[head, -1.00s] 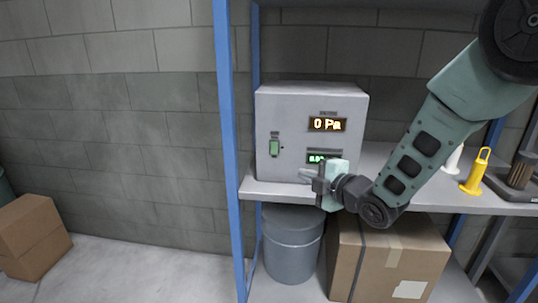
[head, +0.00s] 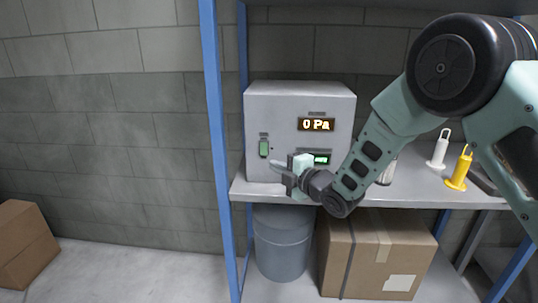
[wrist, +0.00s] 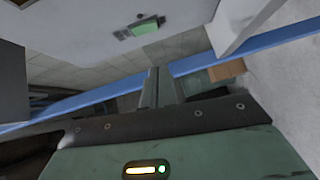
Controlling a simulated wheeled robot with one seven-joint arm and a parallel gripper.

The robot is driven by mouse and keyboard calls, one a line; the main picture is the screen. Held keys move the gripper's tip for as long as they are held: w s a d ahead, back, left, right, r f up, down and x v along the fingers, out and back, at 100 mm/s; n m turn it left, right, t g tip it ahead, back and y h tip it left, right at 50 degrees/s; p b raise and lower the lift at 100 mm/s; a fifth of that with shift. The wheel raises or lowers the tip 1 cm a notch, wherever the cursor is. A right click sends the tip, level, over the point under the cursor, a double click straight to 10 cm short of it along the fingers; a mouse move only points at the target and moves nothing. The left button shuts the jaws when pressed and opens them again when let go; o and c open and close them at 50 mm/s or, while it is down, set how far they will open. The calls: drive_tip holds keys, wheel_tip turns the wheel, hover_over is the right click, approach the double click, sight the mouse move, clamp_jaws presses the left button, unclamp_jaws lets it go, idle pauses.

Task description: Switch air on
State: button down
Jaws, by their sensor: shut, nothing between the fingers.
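The grey control box (head: 280,105) stands on the shelf in the head view. Its front carries a green rocker switch (head: 264,149) at left, an amber display (head: 317,124) reading 0 Pa, and a smaller green display (head: 321,159) partly hidden by my gripper. My gripper (head: 277,169) is shut and empty, pointing left in front of the box. Its tips are just below and right of the switch; I cannot tell whether they touch the panel. In the wrist view the switch (wrist: 145,27) shows beyond the shut fingers (wrist: 158,88).
A blue shelf post (head: 217,150) rises left of the box. On the shelf at right are a white-handled item (head: 438,152) and a yellow-handled item (head: 459,170). A bin (head: 282,245) and a cardboard box (head: 372,260) sit below. Floor at left is mostly clear.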

sight(262, 154)
drive_tip(key=shift+w+a+f+p, duration=0.15)
drive_tip(key=shift+w+a+p, duration=0.3)
drive_tip(key=shift+w, duration=0.75)
drive_tip(key=shift+w+a+f+p, duration=0.15)
drive_tip(key=shift+w+a+p, duration=0.25)
drive_tip(key=shift+w, duration=0.8)
drive_tip(key=shift+w+a+f+p, duration=0.15)
drive_tip(key=shift+w+a+p, duration=0.3)
drive_tip(key=shift+w, duration=0.75)
drive_tip(key=shift+a, duration=0.1)
drive_tip(key=shift+w+f+b, duration=0.15)
drive_tip(key=shift+f+b, duration=0.15)
drive_tip(key=shift+b, duration=0.8)
drive_tip(key=shift+r, duration=0.2)
